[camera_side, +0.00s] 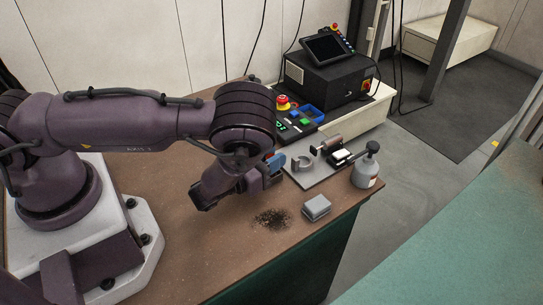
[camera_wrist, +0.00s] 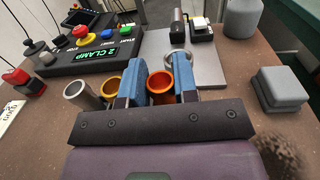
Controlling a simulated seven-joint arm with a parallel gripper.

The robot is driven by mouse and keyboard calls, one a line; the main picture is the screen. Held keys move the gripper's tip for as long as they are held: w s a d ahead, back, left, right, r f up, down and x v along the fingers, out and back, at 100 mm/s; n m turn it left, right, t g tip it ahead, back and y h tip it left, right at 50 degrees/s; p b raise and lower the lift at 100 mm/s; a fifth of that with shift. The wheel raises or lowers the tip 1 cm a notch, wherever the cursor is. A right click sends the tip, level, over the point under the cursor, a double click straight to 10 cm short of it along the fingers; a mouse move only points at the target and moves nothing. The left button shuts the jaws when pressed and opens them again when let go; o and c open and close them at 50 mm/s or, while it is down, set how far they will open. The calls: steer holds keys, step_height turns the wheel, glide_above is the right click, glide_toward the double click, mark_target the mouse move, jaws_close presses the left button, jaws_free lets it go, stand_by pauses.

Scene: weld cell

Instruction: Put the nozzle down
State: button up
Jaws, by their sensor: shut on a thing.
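My gripper (camera_wrist: 158,88) has two blue fingers, shut on an orange, copper-coloured nozzle (camera_wrist: 160,82) with an open round mouth. A yellow-orange cup-like piece (camera_wrist: 110,87) is just left of the left finger, and a grey tube-like piece (camera_wrist: 79,95) is farther left. In the side view my gripper (camera_side: 271,165) is low over the brown bench, near the left end of the grey plate; the held nozzle is hidden there. I cannot tell whether the nozzle touches the bench.
The grey plate (camera_side: 322,173) carries a grey ring holder (camera_side: 302,163) and a cylinder-shaped fixture (camera_side: 330,145). A grey canister (camera_side: 367,167) and grey block (camera_side: 316,206) stand to the right. A control box (camera_wrist: 95,56) reading "CLAMP" stands behind. Dark grit (camera_side: 272,218) lies on the bench (camera_side: 215,250).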

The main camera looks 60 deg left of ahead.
steer(key=shift+f, duration=0.15)
steer(key=o, duration=0.7)
steer(key=shift+c, duration=0.2)
